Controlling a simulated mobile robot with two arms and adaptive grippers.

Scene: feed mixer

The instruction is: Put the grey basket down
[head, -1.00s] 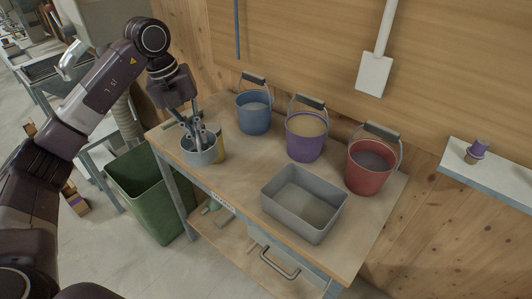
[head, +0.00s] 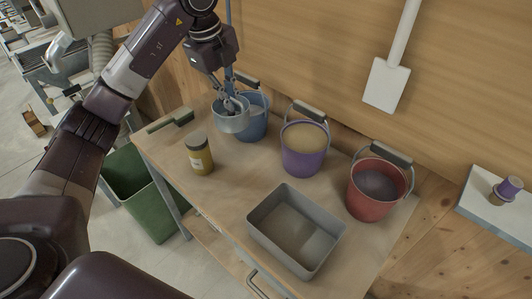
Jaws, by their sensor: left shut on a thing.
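The grey basket (head: 232,124) is a small, round, pale grey container. My left gripper (head: 231,101) is shut on it from above, with the fingers at its rim. It appears upright and raised above the table (head: 225,185), overlapping the front left of the blue bucket (head: 257,122) in the head view. I cannot tell whether it touches the bucket. Its inside is partly hidden by the fingers. My right gripper is not in view.
A purple bucket (head: 304,160), a red bucket (head: 365,208) and a rectangular grey tub (head: 273,237) stand on the table. A yellow jar (head: 199,158) and a brush (head: 171,121) are at the left. The wood between jar and tub is bare. A green bin (head: 140,205) stands beside the table.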

